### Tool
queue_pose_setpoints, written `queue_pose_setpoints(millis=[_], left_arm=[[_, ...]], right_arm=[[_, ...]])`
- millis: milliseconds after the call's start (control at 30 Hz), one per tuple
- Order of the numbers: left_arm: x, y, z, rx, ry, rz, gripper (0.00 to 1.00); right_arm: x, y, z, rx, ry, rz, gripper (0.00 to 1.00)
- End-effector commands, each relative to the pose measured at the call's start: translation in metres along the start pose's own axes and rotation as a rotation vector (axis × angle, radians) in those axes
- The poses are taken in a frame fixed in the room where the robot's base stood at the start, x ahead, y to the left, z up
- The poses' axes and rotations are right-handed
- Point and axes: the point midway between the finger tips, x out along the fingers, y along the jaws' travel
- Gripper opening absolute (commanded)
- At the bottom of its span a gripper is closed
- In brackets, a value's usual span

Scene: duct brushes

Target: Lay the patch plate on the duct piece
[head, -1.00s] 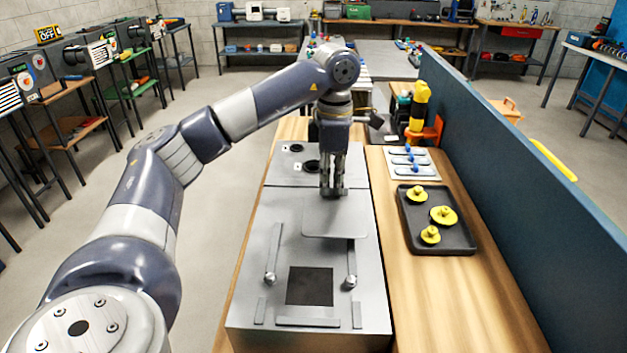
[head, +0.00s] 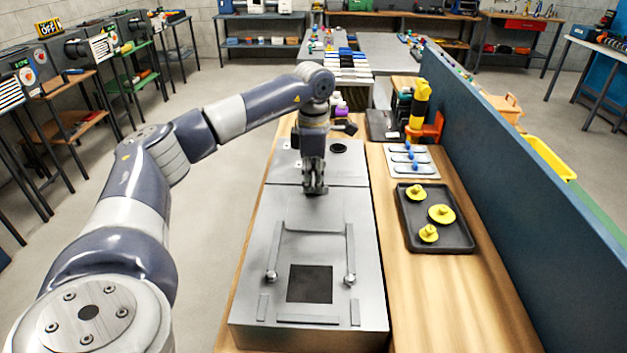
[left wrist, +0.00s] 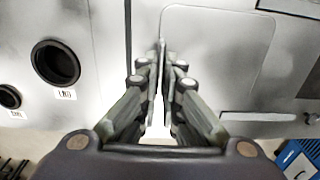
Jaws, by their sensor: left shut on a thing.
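The patch plate (head: 315,213) is a thin grey sheet with rounded corners, behind the dark square opening (head: 310,284) in the top of the grey metal duct piece (head: 365,310). The plate's near edge lies between two slim side rails, and the opening is uncovered. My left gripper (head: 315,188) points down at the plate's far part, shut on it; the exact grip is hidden. In the left wrist view, the plate (left wrist: 222,50) shows beyond the nearly closed fingers (left wrist: 162,75). I cannot tell whether it touches the duct piece. My right gripper is out of view.
A black tray (head: 460,240) with yellow knobbed parts stands right of the duct piece. Behind it are a pale plate with blue knobs (head: 410,160) and a yellow-black tool (head: 418,105) in an orange holder. A blue partition (head: 520,190) bounds the right side.

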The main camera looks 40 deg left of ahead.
Motion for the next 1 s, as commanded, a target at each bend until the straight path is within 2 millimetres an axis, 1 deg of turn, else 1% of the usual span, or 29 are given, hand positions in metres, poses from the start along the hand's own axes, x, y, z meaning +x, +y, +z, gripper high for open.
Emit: queue_pose_setpoints(millis=[67, 100, 133, 167, 467, 567, 667, 733, 933, 1000], left_arm=[[0.003, 0.000, 0.000, 0.000, 0.000, 0.000, 0.00], [0.002, 0.000, 0.000, 0.001, 0.000, 0.000, 0.15], [0.002, 0.000, 0.000, 0.001, 0.000, 0.000, 0.21], [0.002, 0.000, 0.000, 0.001, 0.000, 0.000, 0.26], [0.002, 0.000, 0.000, 0.001, 0.000, 0.000, 0.26], [-0.003, 0.000, 0.001, 0.001, -0.001, 0.001, 0.26], [-0.014, 0.001, 0.002, 0.000, -0.004, 0.003, 0.26], [-0.027, 0.001, 0.002, 0.001, -0.005, 0.003, 0.26], [-0.072, 0.001, 0.002, 0.002, -0.005, 0.003, 0.26], [-0.088, 0.001, 0.002, 0.001, -0.004, 0.003, 0.26]], right_arm=[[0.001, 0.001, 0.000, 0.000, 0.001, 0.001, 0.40], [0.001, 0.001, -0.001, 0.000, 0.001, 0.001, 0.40], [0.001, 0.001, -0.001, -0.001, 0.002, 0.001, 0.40], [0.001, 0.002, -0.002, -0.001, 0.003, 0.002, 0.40], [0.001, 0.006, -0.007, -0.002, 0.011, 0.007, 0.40], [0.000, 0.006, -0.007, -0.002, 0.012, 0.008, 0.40], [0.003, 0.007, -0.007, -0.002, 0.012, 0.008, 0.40], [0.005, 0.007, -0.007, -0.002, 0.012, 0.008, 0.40], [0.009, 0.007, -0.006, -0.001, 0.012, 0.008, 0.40], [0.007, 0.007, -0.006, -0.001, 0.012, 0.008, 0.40]])
